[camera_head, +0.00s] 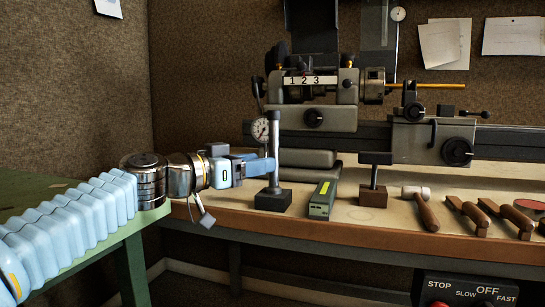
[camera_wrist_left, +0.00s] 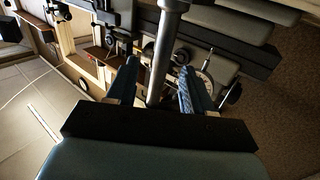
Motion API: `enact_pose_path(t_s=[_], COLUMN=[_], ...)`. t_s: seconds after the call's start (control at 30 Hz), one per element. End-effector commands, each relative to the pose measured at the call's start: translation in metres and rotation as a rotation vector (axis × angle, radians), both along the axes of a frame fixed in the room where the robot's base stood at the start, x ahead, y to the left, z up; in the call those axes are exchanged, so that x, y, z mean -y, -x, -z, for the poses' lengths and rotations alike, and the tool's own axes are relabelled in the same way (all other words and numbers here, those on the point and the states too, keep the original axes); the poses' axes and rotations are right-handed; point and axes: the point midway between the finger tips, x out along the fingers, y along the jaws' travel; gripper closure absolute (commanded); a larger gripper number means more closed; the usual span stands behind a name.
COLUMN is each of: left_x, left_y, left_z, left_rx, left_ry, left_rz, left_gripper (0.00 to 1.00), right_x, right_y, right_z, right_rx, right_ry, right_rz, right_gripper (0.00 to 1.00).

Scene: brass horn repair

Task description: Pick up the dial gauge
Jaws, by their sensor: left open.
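The dial gauge (camera_head: 261,129) has a round white face and sits on a grey upright post (camera_head: 275,155) with a dark block base (camera_head: 272,200), near the bench's front edge. My left gripper (camera_head: 264,166) reaches in from the left at the post, below the dial. In the left wrist view the post (camera_wrist_left: 163,55) runs between the two blue fingers of my open left gripper (camera_wrist_left: 156,85), with no clear sign of them closing on it. The dial (camera_wrist_left: 207,86) is partly hidden behind the right finger there. My right gripper is not in view.
A grey lathe (camera_head: 320,118) stands behind the gauge. A green-grey box with a yellow label (camera_head: 322,200) lies right of the base. A mallet (camera_head: 421,208) and several wooden-handled tools lie further right. A green table (camera_head: 60,192) is at left.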

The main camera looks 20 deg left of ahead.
Motion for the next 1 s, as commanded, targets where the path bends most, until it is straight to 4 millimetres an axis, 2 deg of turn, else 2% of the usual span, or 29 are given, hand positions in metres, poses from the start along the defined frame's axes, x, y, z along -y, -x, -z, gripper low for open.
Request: enact_pose_path(t_s=[0.4, 0.67, 1.0], left_x=[0.028, 0.03, 0.029], left_y=[-0.044, -0.046, -0.046], left_z=[0.005, 0.007, 0.007], left_rx=[-0.001, 0.001, 0.001], left_ry=[0.001, 0.001, 0.001], left_rz=[0.002, 0.001, 0.001], left_gripper=[0.48, 0.5, 1.0], right_x=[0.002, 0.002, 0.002], right_y=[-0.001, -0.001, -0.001], right_z=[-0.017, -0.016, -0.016], right_rx=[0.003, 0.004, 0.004], right_ry=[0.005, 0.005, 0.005], right_rz=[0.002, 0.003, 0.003], right_gripper=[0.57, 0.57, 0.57])
